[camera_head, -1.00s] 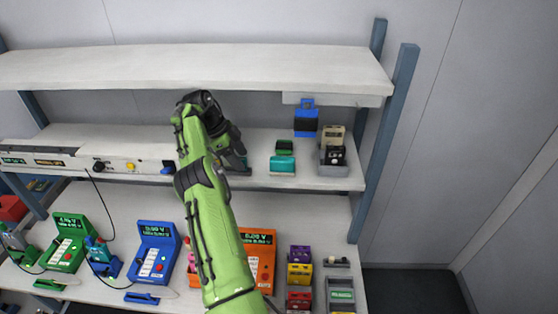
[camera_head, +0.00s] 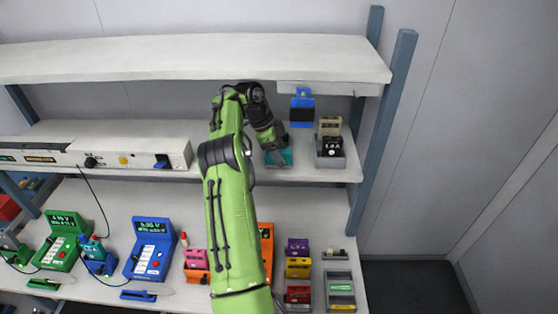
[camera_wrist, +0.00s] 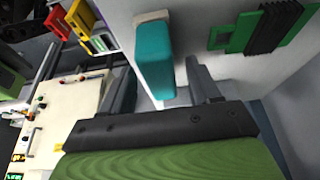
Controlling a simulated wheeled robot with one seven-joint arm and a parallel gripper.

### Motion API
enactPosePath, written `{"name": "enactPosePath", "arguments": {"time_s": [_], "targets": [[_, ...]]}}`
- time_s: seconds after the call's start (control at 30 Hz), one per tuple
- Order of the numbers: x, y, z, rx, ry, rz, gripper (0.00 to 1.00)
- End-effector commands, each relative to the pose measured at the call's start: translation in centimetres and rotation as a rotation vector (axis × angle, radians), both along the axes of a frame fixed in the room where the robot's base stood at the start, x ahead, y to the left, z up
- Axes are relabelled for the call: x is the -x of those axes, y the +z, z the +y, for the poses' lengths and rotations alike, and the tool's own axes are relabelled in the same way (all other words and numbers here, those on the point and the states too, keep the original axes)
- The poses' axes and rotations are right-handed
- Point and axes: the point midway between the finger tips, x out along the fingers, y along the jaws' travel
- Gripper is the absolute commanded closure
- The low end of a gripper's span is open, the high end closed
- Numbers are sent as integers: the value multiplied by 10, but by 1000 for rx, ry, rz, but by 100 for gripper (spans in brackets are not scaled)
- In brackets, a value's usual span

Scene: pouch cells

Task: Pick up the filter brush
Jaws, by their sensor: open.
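A teal block with a pale strip along one edge, which looks like the filter brush (camera_head: 281,158), lies on the middle shelf, partly covered by my gripper (camera_head: 270,146). In the wrist view the teal block (camera_wrist: 154,52) is ahead of and between the two dark fingers (camera_wrist: 162,76). The fingers are open, with a visible gap on the right side of the block. I cannot tell whether either finger touches it. A green piece with dark ribs (camera_wrist: 265,30) lies farther off in the wrist view.
A blue-and-dark item (camera_head: 302,108) and a grey bin (camera_head: 330,160) with a beige and a black block stand to the right. A long white instrument panel (camera_head: 120,155) is to the left. The upper shelf (camera_head: 200,55) overhangs. Coloured meters and blocks fill the lower bench.

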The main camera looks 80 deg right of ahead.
Motion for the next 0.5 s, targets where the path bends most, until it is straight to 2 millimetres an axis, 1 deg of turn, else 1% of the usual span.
{"name": "enactPosePath", "arguments": {"time_s": [0.03,0.2,0.23,0.5], "targets": [[0,-5,0,-1,3,-1,38],[0,-4,0,1,3,0,38],[0,-4,0,1,3,0,40],[0,-4,0,1,1,0,81]]}}
